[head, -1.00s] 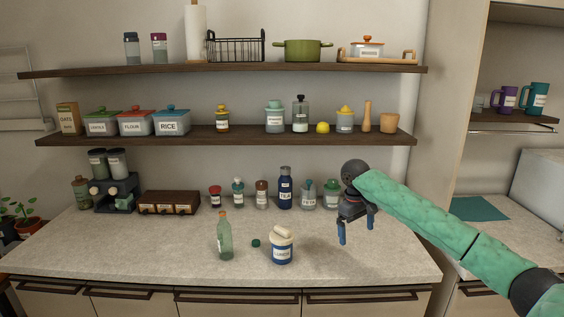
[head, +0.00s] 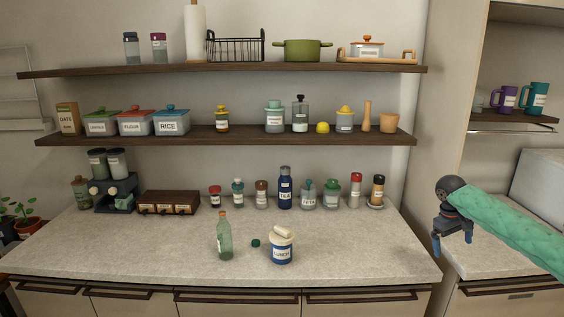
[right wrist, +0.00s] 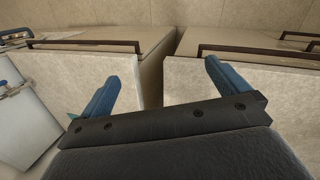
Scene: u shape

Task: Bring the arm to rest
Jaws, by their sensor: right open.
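My right arm (head: 515,233) has a green sleeve and comes in from the right edge of the head view. My right gripper (head: 453,247) points down beside the counter's right end, over the gap toward the right-hand counter. Its two blue fingers are apart with nothing between them. In the right wrist view the open fingers (right wrist: 160,90) show above pale cabinet fronts and dark handles. My left gripper is not in view.
On the counter (head: 150,248) stand a green bottle (head: 225,240), a small green cap (head: 255,243) and a white-and-blue jar (head: 282,247). Several jars line the back wall. Two laden shelves hang above (head: 230,139). A right-hand counter (head: 500,248) lies beneath my arm.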

